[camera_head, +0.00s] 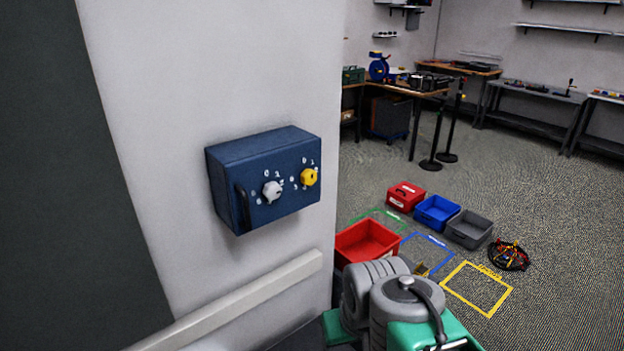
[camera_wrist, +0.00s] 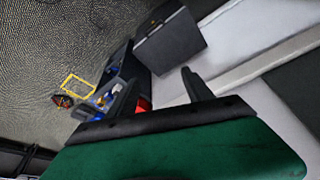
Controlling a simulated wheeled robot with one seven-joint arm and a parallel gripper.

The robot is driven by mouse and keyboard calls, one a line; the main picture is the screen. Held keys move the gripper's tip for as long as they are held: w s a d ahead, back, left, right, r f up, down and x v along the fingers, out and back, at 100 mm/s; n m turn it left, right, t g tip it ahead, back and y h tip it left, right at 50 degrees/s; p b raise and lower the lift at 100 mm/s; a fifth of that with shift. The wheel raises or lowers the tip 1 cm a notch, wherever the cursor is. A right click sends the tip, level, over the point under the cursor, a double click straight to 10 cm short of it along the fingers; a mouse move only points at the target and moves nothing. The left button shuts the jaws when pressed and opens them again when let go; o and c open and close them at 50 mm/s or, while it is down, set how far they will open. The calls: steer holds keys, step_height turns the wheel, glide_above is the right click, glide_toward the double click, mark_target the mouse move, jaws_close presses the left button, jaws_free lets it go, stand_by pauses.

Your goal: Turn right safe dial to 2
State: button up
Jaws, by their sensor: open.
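The blue safe (camera_head: 262,180) is fixed to the white wall in the head view. Its front has a white dial (camera_head: 272,191) on the left, a yellow dial (camera_head: 309,177) on the right, and a dark handle at its left edge. White numbers surround the dials but are too small to read surely. In the wrist view, a dark box that looks like the safe (camera_wrist: 170,42) stands beyond my gripper, with a small orange-yellow spot, likely the right dial (camera_wrist: 152,23). My gripper (camera_wrist: 160,76) is open and empty, apart from the safe. Its fingers are not visible in the head view.
A pale rail (camera_head: 240,300) runs along the wall below the safe. Red, blue and grey bins (camera_head: 437,212) and coloured floor outlines lie to the right, with a cable bundle (camera_head: 508,256). Workbenches stand at the back. The space before the safe's face looks clear.

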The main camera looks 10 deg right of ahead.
steer(key=s+d+f+m+g+b, duration=0.15)
steer(key=d+f+m+b, duration=0.25)
steer(key=d+f+b, duration=0.7)
steer(key=w+d+f+p, duration=0.1)
steer(key=w+d+f, duration=0.2)
steer(key=w+f, duration=0.15)
steer(key=n+t+y, duration=0.8)
steer(key=n+t, duration=0.1)
steer(key=t, duration=0.5)
glide_toward(312, 179)
steer(key=w, duration=0.1)
steer(key=x, duration=0.4)
steer(key=p+x, duration=0.1)
steer(key=x, duration=0.2)
steer(key=shift+w+a+p, duration=0.25)
steer(key=shift+a+p, duration=0.05)
steer(key=shift+a, duration=0.1)
